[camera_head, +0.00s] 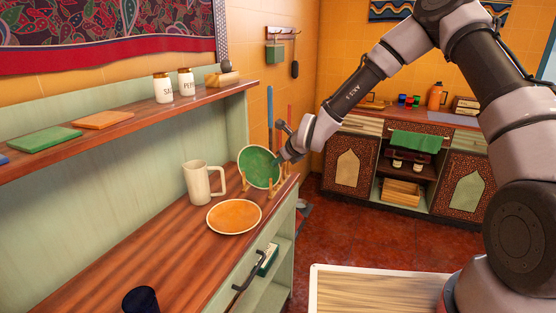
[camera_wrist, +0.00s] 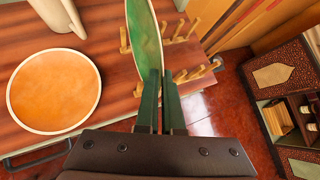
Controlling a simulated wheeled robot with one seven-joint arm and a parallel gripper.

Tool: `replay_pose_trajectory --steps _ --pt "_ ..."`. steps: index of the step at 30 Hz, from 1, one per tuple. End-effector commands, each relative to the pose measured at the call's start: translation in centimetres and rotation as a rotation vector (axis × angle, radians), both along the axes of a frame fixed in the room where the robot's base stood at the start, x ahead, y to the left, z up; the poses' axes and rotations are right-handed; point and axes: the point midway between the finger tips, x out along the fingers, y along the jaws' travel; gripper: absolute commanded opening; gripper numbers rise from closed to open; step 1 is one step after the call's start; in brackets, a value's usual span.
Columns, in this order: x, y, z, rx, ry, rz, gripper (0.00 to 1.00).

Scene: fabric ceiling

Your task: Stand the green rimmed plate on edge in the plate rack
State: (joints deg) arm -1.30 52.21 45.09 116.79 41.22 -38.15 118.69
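The green plate (camera_head: 259,167) with a pale rim stands on edge, slightly tilted, among the wooden pegs of the plate rack (camera_head: 270,184) on the counter. In the wrist view the plate (camera_wrist: 146,38) shows nearly edge-on, with rack pegs (camera_wrist: 188,75) on its right and partly behind it. My gripper (camera_head: 281,157) is at the plate's right edge. In the wrist view my gripper's fingers (camera_wrist: 161,78) are close together with the plate's near edge between them. Whether the plate's bottom touches the rack is hidden.
An orange plate (camera_head: 234,216) lies flat in front of the rack. A cream mug (camera_head: 203,182) stands left of the green plate. A dark cup (camera_head: 141,299) is at the near counter edge. A shelf (camera_head: 120,128) with jars overhangs the counter's back. Blue and red poles stand behind the rack.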

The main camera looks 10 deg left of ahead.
Motion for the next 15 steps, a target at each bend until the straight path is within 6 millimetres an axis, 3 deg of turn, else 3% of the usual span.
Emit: replay_pose_trajectory --steps 15 --pt "0.0 0.0 -1.3 0.0 0.0 0.0 0.0"
